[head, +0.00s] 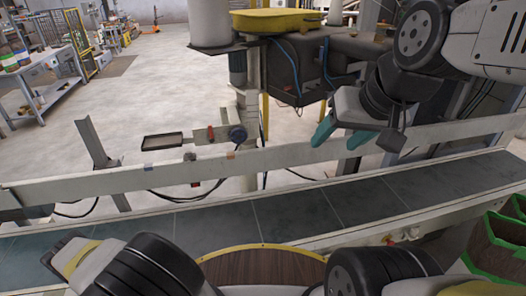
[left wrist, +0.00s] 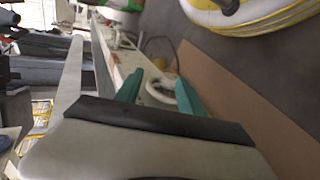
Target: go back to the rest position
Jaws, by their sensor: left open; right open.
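My right gripper (head: 340,135) hangs in the upper right of the head view, with its two teal fingers apart and nothing between them. It appears above the far rail of the conveyor, in front of the machine. My left gripper (left wrist: 160,95) shows in the left wrist view, with its teal fingers spread. A white ring-like thing shows beyond and between these fingers; I cannot tell how far away it is. The left fingers are not clearly visible in the head view.
A conveyor (head: 255,217) with a dark belt runs across in front of me, edged by a pale rail (head: 115,180). A yellow-topped machine (head: 278,20) stands behind it. A brown round top (head: 265,268) is close below. Green-edged boxes (head: 494,222) stand at right. The belt looks empty.

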